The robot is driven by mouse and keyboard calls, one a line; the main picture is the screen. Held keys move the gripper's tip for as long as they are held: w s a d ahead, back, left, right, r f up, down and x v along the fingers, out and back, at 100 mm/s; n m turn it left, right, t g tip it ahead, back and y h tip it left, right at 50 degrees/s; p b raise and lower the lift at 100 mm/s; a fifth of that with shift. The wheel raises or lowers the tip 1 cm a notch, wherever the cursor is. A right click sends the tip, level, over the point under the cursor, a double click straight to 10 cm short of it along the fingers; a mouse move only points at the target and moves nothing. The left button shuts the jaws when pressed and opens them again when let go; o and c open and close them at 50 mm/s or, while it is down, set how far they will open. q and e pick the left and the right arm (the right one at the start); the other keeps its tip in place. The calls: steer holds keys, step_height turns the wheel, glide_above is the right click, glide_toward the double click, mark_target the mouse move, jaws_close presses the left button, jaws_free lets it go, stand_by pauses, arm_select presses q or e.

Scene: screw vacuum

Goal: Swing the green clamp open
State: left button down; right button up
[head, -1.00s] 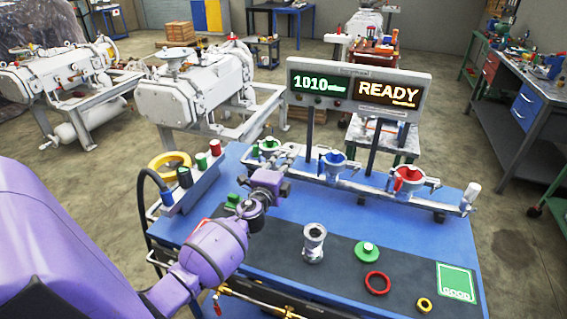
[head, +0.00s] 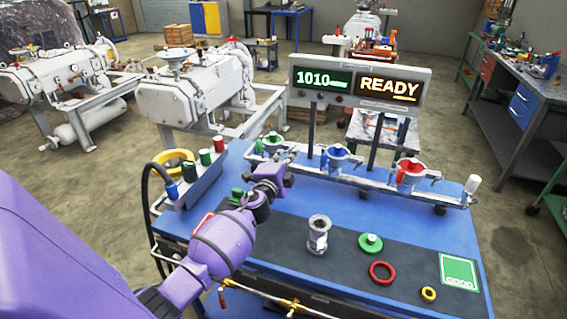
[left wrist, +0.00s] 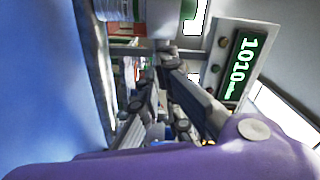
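The green clamp (head: 273,138) sits on the leftmost port of the metal manifold at the back of the blue bench. My left gripper (head: 289,160) is at the manifold, just right of and in front of this clamp. Its fingers (left wrist: 165,90) show dark and close together in the left wrist view, beside metal parts; whether they touch or grip anything is unclear. A green piece shows at the top of the left wrist view, but I cannot tell if it is the clamp. My right gripper is out of view.
Blue (head: 338,157) and red (head: 410,172) clamps sit farther right on the manifold. A display panel (head: 355,102) stands behind it. A metal fitting (head: 318,236), green cap (head: 370,243), red ring (head: 381,272) and yellow ring (head: 428,293) lie on the dark mat.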

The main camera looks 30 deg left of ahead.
arm_select(q)
steer(key=n, duration=0.5)
steer(key=shift+r, duration=0.1)
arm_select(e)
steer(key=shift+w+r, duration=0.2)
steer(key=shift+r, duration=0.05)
arm_select(q)
steer(key=shift+n, duration=0.4)
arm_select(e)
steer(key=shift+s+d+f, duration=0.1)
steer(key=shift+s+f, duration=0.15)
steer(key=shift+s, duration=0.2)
arm_select(q)
steer(key=shift+w, duration=0.1)
